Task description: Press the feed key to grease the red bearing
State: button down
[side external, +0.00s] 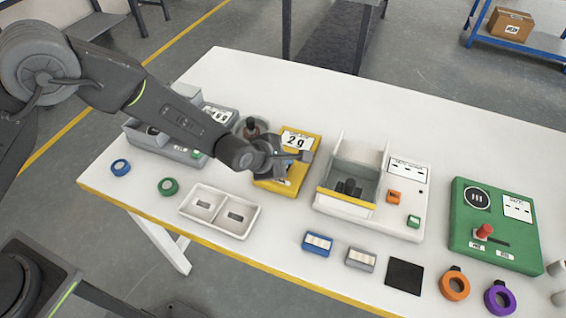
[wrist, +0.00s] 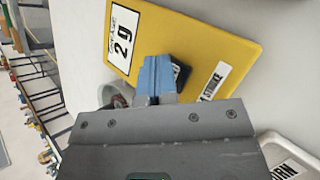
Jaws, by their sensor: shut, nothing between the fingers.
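The yellow grease unit (side external: 296,178) with a "2 g" label stands mid-table, left of the white machine. It fills the upper part of the wrist view (wrist: 215,45). A dark key (wrist: 182,74) on its face is partly hidden behind my fingers; I take it for the feed key. My gripper (side external: 283,158) is over the unit. In the wrist view its blue fingertips (wrist: 156,68) are together, empty, and right beside or over the key; I cannot tell whether they touch it.
A white two-part tray (side external: 220,211) stands in front left, with blue (side external: 120,167) and green rings (side external: 168,187) nearby. A white machine (side external: 372,187) and a green unit with a red knob (side external: 484,231) stand right. Orange (side external: 454,285) and purple rings (side external: 500,298) lie at the front.

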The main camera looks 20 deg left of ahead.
dwell(0.4)
jog(key=shift+r, duration=0.95)
jog(key=shift+r, duration=2.5)
dwell(0.4)
notch_tip(320, 180, up, 4)
jog(key=shift+f, duration=0.1)
dwell(0.4)
jog(key=shift+f, duration=4.4)
